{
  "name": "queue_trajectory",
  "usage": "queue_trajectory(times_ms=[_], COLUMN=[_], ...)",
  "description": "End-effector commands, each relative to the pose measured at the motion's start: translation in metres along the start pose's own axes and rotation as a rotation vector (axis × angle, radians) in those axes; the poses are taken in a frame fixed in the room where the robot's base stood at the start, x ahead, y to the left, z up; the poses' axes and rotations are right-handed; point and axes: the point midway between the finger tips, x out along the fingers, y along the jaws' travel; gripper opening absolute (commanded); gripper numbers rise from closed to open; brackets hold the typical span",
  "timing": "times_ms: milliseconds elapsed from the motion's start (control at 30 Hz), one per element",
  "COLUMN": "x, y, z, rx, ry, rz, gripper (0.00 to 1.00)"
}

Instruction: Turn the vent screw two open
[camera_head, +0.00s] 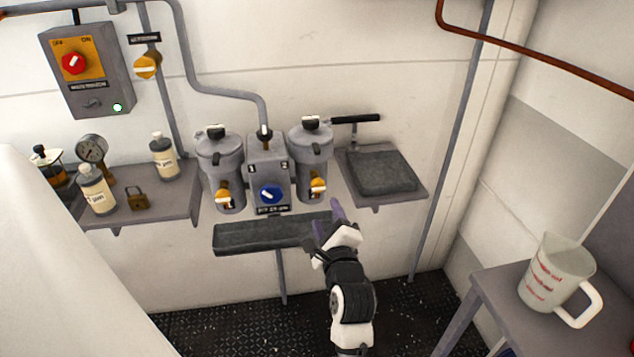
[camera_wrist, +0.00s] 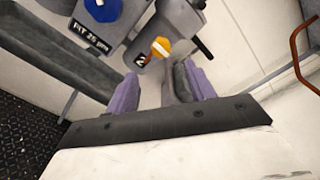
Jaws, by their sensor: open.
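Two grey canisters hang on the wall on either side of a grey box with a blue knob (camera_head: 270,194). The right canister (camera_head: 311,150) has a black cap (camera_head: 310,122) with a pale mark on top. A yellow-orange knob (camera_head: 318,187) is low on its front; in the wrist view this knob (camera_wrist: 160,47) sits beside a "2" label. No label reading "vent" is legible, so I cannot tell which part is vent screw two. My gripper (camera_head: 328,217) has purple fingers, spread and empty, below the right canister. In the wrist view my gripper (camera_wrist: 165,90) faces up toward the yellow-orange knob, apart from it.
A dark trough (camera_head: 255,239) runs below the canisters, close to my gripper. The left canister (camera_head: 221,165) has a matching cap and knob. A black-handled lever (camera_head: 355,119) projects right of the right canister. A shelf with a dark pad (camera_head: 385,172) is to the right.

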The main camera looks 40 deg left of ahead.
Motion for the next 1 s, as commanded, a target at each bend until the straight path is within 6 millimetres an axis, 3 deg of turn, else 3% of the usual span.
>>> queue_trajectory(times_ms=[300,500,700,1000], x=[0.069,0.101,0.116,0.118], y=[-0.004,-0.003,-0.002,-0.002], z=[0.003,0.002,0.002,0.001], rx=[-0.003,-0.003,-0.004,-0.004], ry=[-0.002,-0.002,-0.001,-0.002], rz=[-0.002,-0.003,-0.003,-0.004], gripper=[0.54,0.54,0.54,0.54])
